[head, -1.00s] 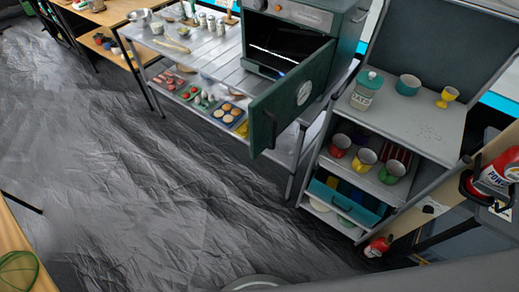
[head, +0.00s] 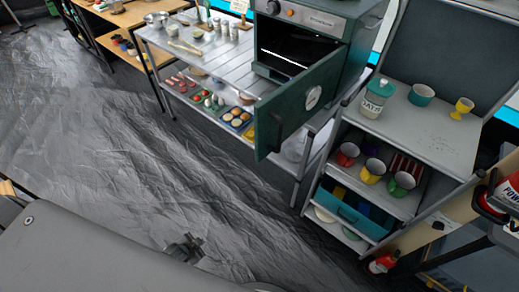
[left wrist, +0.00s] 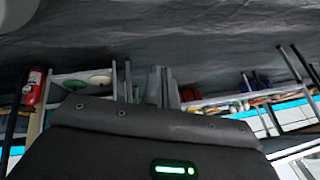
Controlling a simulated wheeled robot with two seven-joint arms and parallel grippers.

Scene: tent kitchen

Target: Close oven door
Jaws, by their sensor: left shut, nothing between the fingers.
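The oven (head: 330,22) is a dark green and grey box on a metal table. Its green door (head: 297,112) stands wide open, swung out from the oven's right side toward me, with a round pale badge on it. The dark inside with a rack shows. My left gripper (head: 187,246) is at the bottom of the head view, over the floor, below and left of the door and apart from it. Its fingers also show in the left wrist view (left wrist: 162,84), shut and empty. My right gripper is not in view.
A grey shelf unit (head: 432,128) with cups, a jar (head: 376,98) and a teal drawer stands right of the oven. The metal table (head: 205,55) holds food trays below. A red extinguisher (head: 383,263) stands at lower right. The crinkled grey floor (head: 120,160) is clear.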

